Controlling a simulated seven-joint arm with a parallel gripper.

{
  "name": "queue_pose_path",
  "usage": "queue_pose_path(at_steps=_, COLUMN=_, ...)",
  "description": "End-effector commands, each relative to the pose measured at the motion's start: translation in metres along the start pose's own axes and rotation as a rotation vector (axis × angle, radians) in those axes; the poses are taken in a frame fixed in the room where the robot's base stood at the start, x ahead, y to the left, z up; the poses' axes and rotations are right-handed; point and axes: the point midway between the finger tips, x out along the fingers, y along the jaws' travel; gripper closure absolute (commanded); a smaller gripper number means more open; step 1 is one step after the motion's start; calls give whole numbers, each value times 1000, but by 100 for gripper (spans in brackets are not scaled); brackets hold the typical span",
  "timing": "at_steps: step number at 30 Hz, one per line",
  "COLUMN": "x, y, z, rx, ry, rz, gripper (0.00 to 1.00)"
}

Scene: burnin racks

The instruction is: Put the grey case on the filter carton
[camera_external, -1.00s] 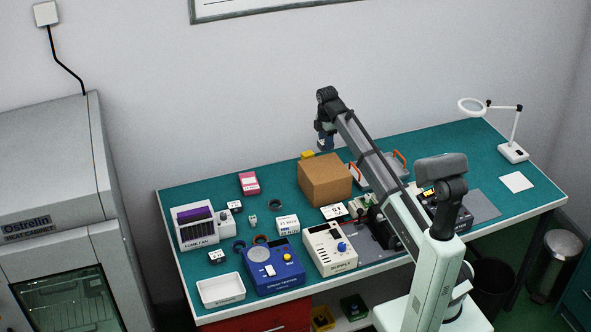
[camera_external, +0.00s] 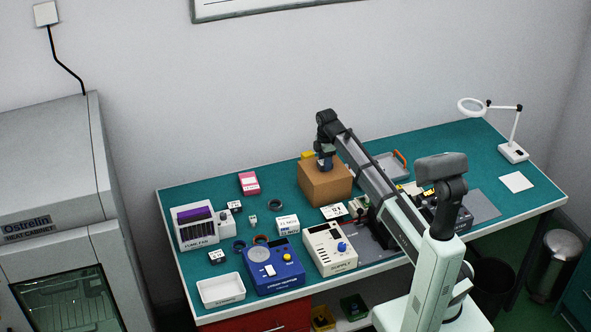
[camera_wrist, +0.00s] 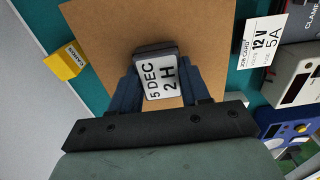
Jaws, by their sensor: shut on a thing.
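A plain brown carton (camera_external: 325,184) stands toward the back middle of the bench. Its top (camera_wrist: 105,35) fills much of the wrist view. My gripper (camera_external: 326,164) is above the top of this carton. In the wrist view, its two blue fingers are shut on a small dark grey case (camera_wrist: 165,74) with a white label reading "5 DEC 2 H". The case lies over the carton top there; I cannot tell whether it touches the carton. In the external view the case is mostly hidden by my gripper.
A yellow card box (camera_wrist: 64,62) stands just behind the carton. A white job card (camera_external: 334,212) and a cream supply unit (camera_external: 330,249) are in front of it. A grey tray with an orange handle (camera_external: 391,166) lies to the right.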

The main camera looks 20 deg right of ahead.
Motion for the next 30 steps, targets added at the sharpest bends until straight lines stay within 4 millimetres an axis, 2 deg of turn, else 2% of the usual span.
queue_pose_path(at_steps=12, x=4, y=0, z=0, rx=0, ry=0, rz=0, gripper=86)
queue_pose_path(at_steps=13, x=4, y=0, z=0, rx=0, ry=0, rz=1, gripper=51)
queue_pose_path(at_steps=15, x=4, y=0, z=0, rx=0, ry=0, rz=1, gripper=44)
queue_pose_path(at_steps=20, x=4, y=0, z=0, rx=0, ry=0, rz=0, gripper=29)
queue_pose_path(at_steps=30, x=0, y=0, z=0, rx=0, ry=0, rz=1, gripper=28)
